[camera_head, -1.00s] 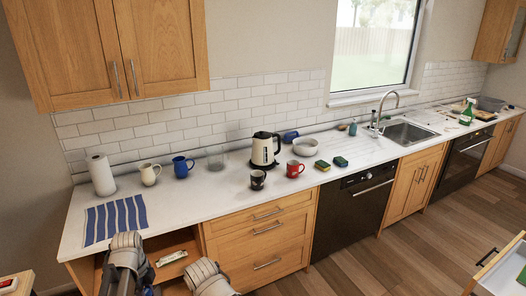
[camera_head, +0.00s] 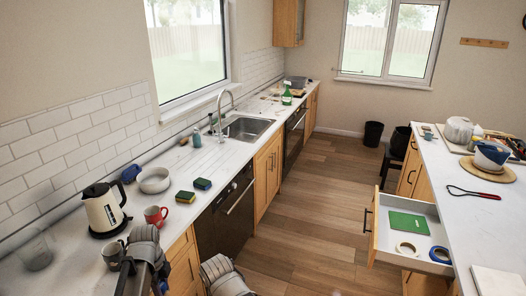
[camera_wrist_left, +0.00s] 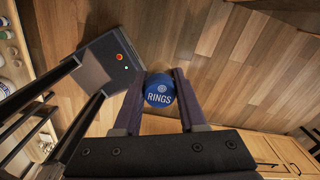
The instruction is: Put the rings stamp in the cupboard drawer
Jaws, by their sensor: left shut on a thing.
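The rings stamp (camera_wrist_left: 158,92) is a round blue piece with "RINGS" and a ring mark in white on its face. It shows in the left wrist view between the two dark fingers of my left gripper (camera_wrist_left: 160,88), which is shut on it. Its far side is hidden. It is held above the wood floor. In the head view an open drawer (camera_head: 376,232) with a pale front and dark handle sticks out at the right. A green flat thing (camera_head: 408,224) and a roll of tape (camera_head: 406,250) lie in it. My right gripper is not in view.
A blue tape roll (camera_head: 440,254) is also in the drawer. A white-topped island (camera_head: 466,216) stands above it at the right. The counter (camera_head: 203,170) with a kettle (camera_head: 104,209) and mugs runs along the left. The floor (camera_head: 313,200) between them is clear.

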